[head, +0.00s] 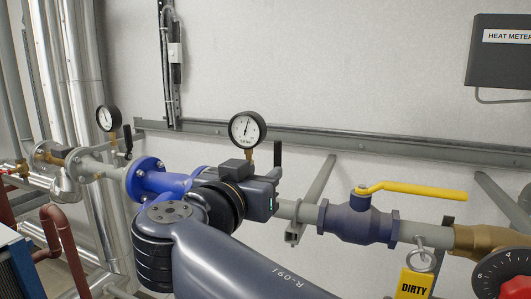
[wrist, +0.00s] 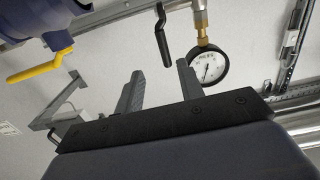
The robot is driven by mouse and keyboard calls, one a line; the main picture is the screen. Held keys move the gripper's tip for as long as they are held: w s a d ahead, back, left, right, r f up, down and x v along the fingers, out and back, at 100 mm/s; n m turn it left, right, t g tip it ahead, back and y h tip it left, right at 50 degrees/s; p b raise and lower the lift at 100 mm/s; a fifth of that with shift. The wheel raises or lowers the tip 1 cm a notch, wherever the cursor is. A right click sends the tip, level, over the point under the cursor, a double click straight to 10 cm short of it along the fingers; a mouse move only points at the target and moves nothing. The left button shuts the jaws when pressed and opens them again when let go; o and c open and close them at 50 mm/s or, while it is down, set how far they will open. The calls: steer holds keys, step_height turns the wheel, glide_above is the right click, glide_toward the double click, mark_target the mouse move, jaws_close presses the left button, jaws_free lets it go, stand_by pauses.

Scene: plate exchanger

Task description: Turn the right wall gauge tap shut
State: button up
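The right wall gauge (head: 246,130) is a round white dial with a black rim, on a brass stem. Its tap has a black lever (head: 278,153) that stands upright just right of the stem. My arm hides the tap body and the lever's lower end in the head view. In the wrist view the gauge (wrist: 208,68) is right of the lever (wrist: 162,35). My gripper (wrist: 158,68) is open and empty, its two grey fingers apart. The lever's free end appears between the fingertips; I cannot tell the depth gap or any touch.
A blue valve (head: 358,220) with a yellow handle (head: 412,189) is right of my gripper, with a yellow DIRTY tag (head: 413,284) nearby. The left gauge (head: 108,118) has its own black lever (head: 127,140). A grey wall rail (head: 370,137) runs behind.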

mark_target(276, 152)
steer(key=p+x, duration=0.1)
steer(key=x, duration=0.2)
steer(key=p+x, duration=0.2)
steer(key=x, duration=0.1)
steer(key=r+p+x, duration=0.1)
steer(key=x, duration=0.2)
steer(key=shift+w+a, duration=0.15)
steer(key=shift+w, duration=0.05)
steer(key=shift+w+p, duration=0.4)
steer(key=shift+w, duration=0.15)
steer(key=shift+c, duration=0.3)
jaws_close()
